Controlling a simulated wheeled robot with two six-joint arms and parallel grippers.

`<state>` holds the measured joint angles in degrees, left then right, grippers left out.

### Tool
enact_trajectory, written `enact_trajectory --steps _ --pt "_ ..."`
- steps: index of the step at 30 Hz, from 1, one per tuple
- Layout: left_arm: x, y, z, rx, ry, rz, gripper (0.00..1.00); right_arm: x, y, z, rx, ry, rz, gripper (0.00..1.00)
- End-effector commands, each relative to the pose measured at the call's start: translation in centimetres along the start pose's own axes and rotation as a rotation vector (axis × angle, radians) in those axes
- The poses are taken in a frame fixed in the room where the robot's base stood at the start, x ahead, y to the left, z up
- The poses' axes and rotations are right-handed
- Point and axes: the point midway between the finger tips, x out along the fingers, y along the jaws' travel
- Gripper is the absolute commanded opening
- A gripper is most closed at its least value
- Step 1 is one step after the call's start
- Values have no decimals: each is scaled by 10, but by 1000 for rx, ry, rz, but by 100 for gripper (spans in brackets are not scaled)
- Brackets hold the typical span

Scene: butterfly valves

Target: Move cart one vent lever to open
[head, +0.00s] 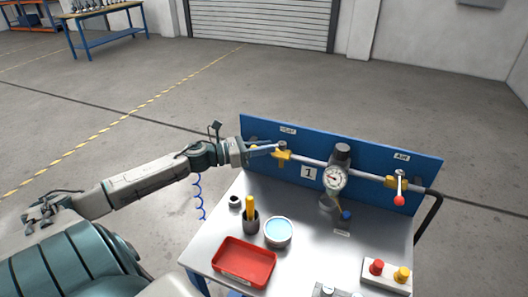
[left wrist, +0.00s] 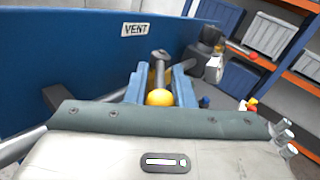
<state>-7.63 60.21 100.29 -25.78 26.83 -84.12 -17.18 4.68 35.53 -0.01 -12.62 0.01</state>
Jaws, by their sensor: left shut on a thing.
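Cart one (head: 215,232) has a blue back panel with a "1" plate (head: 309,172). The yellow vent valve (head: 283,154) sits on the pipe below the VENT label (head: 288,131), which also shows in the left wrist view (left wrist: 135,29). My left gripper (head: 268,148) comes in from the left at this valve. In the left wrist view, its blue fingers (left wrist: 160,88) stand on both sides of the grey vent lever (left wrist: 159,66) with its yellow knob (left wrist: 159,97). The gripper is shut on the lever, which points back towards the wrist. My right gripper is out of view.
A gauge (head: 334,178) stands mid-pipe. The air lever (head: 399,188) with a red knob hangs down at the right. A red tray (head: 243,262), a bowl (head: 278,232), a dark cup (head: 250,222) and a button box (head: 387,274) stand on the cart top.

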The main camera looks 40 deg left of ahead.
Motion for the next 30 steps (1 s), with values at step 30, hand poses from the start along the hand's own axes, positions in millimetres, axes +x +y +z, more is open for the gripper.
enact_trajectory --steps 30 --pt "-16 -1 1 -1 6 -5 32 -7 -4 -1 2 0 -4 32"
